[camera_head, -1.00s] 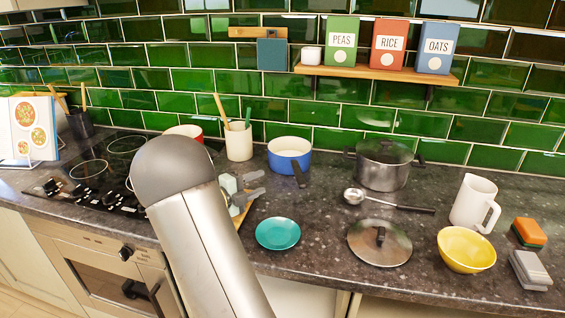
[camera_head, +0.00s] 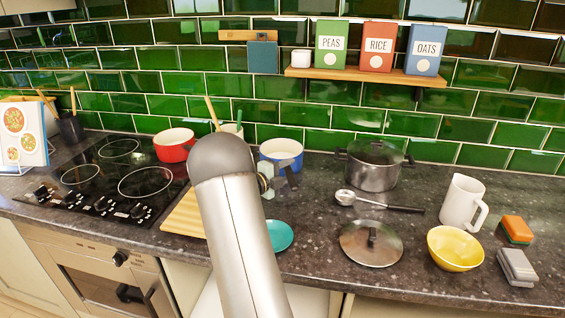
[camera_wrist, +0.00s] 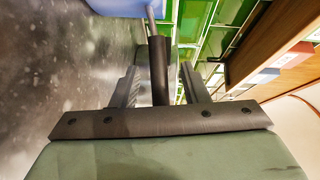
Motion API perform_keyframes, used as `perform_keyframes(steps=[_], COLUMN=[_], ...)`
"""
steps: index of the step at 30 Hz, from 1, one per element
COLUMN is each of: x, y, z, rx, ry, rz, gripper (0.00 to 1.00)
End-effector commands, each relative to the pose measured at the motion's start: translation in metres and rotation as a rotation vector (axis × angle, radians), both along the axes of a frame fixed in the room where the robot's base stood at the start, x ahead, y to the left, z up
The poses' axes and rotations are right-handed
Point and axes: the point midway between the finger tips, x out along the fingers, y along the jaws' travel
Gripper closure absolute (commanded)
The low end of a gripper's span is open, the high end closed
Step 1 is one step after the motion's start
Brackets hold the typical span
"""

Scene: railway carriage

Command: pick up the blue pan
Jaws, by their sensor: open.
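The blue pan (camera_head: 281,148) stands on the dark counter near the green tiled wall, with its white inside showing. In the head view my gripper (camera_head: 281,180) is at the pan's front, partly hidden behind my arm. In the wrist view the pan's light blue side (camera_wrist: 185,10) is at the top edge. Its dark handle (camera_wrist: 158,72) points toward me and lies between the two fingers of my open gripper (camera_wrist: 157,80). Gaps show between handle and fingers, more clearly on the right.
A teal plate (camera_head: 279,236) and a wooden board (camera_head: 183,216) lie partly behind my arm. A red pan (camera_head: 174,148) stands left, by the hob.

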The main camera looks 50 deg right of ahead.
Motion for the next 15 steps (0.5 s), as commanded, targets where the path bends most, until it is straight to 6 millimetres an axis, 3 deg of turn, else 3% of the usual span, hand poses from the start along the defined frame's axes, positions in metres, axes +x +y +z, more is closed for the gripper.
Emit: perform_keyframes(steps=[9,13,15], x=[-0.0005,-0.0005,-0.0005], y=[-0.0069,-0.0068,-0.0068], z=[-0.0006,-0.0006,-0.0005], rx=[0.000,0.000,0.000], ry=[-0.001,-0.001,-0.001], rz=[0.001,0.001,0.001], gripper=[0.59,0.95,1.00])
